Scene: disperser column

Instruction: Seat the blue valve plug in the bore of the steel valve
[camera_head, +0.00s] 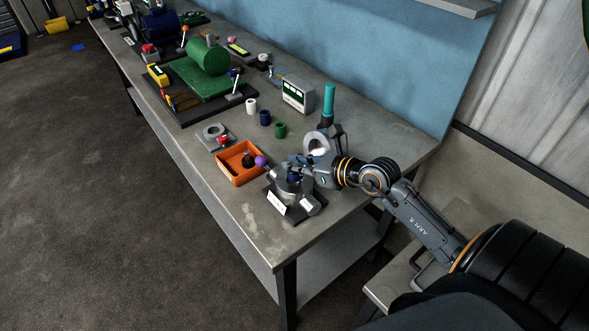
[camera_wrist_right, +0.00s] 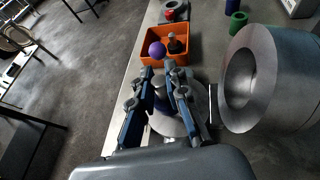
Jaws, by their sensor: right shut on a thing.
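The steel valve (camera_head: 290,187) stands on a dark base with a white label near the front right of the bench. It also shows beneath the fingers in the wrist view (camera_wrist_right: 198,105). My right gripper (camera_head: 295,166) is over the valve, its fingers (camera_wrist_right: 161,88) pointing at it. It is shut on the blue valve plug (camera_wrist_right: 161,96), which looks dark between the fingers. The plug's lower end is hidden, so I cannot tell whether it is in the bore or just above it. My left gripper is not in view.
An orange tray (camera_head: 240,178) with a purple ball (camera_head: 261,161) and a black knob stands left of the valve. A large steel ring (camera_head: 318,143) stands close behind the gripper. White, blue and green cylinders (camera_head: 280,130) stand farther back. The bench's front right corner is clear.

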